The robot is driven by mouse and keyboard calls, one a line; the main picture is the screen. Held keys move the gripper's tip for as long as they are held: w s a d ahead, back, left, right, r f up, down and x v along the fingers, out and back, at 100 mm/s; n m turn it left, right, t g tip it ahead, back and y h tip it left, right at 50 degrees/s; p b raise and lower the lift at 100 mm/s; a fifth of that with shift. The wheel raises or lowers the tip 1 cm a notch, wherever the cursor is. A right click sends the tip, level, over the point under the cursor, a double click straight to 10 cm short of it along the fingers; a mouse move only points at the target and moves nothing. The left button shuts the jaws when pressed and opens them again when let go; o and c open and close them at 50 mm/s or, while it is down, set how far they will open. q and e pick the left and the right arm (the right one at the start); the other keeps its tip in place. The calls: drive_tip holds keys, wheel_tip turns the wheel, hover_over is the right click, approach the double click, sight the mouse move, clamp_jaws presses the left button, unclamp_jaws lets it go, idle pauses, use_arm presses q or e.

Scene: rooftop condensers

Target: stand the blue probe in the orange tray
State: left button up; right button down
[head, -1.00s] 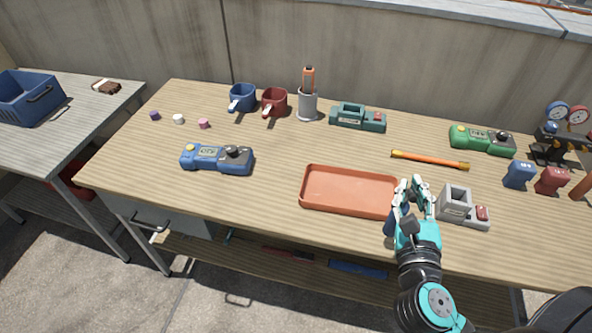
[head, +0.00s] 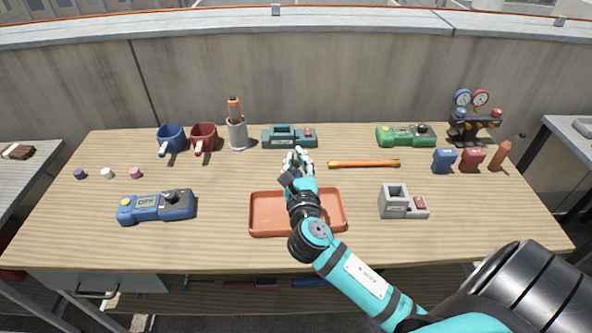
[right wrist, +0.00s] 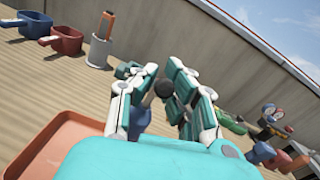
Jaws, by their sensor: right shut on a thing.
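The orange tray (head: 266,213) lies flat near the middle front of the table, and its bare part shows on both sides of my right arm. Its edge also shows at the lower left of the right wrist view (right wrist: 50,145). My right gripper (head: 297,160) is over the tray's far side, fingers pointing to the back. It is shut on the blue probe (right wrist: 141,119), whose dark rounded end shows between the fingers. The fingers hide most of the probe, and in the head view I cannot make it out. My left gripper is out of view.
A teal holder (head: 290,137) and a grey cup with an orange tool (head: 237,134) stand behind the tray. A grey block (head: 395,203) is to its right, a blue meter (head: 156,207) to its left. An orange rod (head: 364,164) lies behind right.

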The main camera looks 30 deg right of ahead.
sight(296, 169)
drive_tip(key=shift+f+b, duration=0.4)
drive_tip(key=shift+f, duration=1.3)
drive_tip(key=shift+f, duration=0.2)
drive_tip(key=c, duration=1.5)
unclamp_jaws()
drive_tip(key=shift+o, duration=0.2)
drive_tip(key=shift+r, duration=0.2)
drive_tip(key=shift+s+a+f, duration=0.1)
drive_tip(key=shift+s+a, duration=0.1)
drive_tip(key=shift+s, duration=0.15)
drive_tip(key=b+v, duration=0.1)
drive_tip(key=v, duration=1)
drive_tip(key=shift+s, duration=0.15)
